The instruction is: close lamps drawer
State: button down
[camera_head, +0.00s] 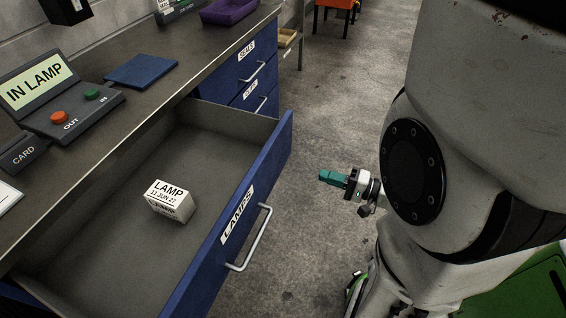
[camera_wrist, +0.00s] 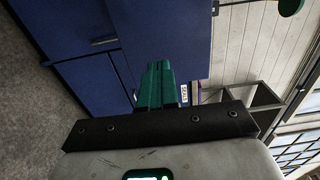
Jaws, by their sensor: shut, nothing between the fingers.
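The blue lamps drawer (camera_head: 226,225) stands pulled far out from under the counter in the head view. Its front carries a "LAMPS" label (camera_head: 237,215) and a metal bar handle (camera_head: 251,238). A white box marked "LAMP" (camera_head: 171,200) lies inside on the drawer floor. My gripper (camera_head: 326,177) is to the right of the drawer front, apart from it, with its teal fingers pointing left. The fingers are shut and empty. In the wrist view my gripper (camera_wrist: 155,68) points toward blue panels (camera_wrist: 160,30); I cannot tell exactly which panel is which.
A counter (camera_head: 150,90) above the drawer holds an "IN LAMP" panel (camera_head: 50,95) with buttons, a card reader (camera_head: 24,152) and a blue mat (camera_head: 142,71). Other blue drawers (camera_head: 250,75) behind it are shut. Open concrete floor (camera_head: 335,110) lies to the drawer's right.

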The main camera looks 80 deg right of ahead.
aim_at(277, 162)
jog(key=p+x, duration=0.1)
jog(key=x, duration=1.1)
jog(key=shift+w, duration=0.3)
jog(key=shift+w+d, duration=0.2)
jog(key=shift+w, duration=0.4)
jog(key=b+x, duration=0.3)
jog(key=x, duration=0.8)
jog(key=b+x, duration=0.4)
jog(key=x, duration=0.7)
jog(key=b+x, duration=0.3)
jog(key=x, duration=0.8)
jog(key=shift+f, duration=0.3)
jog(key=shift+w+d+r+b, duration=0.1)
jog(key=shift+w+d+b, duration=0.05)
jog(key=shift+w+b, duration=0.4)
jog(key=shift+w+r, duration=0.15)
jog(key=shift+w+r, duration=0.1)
jog(key=shift+w, duration=0.05)
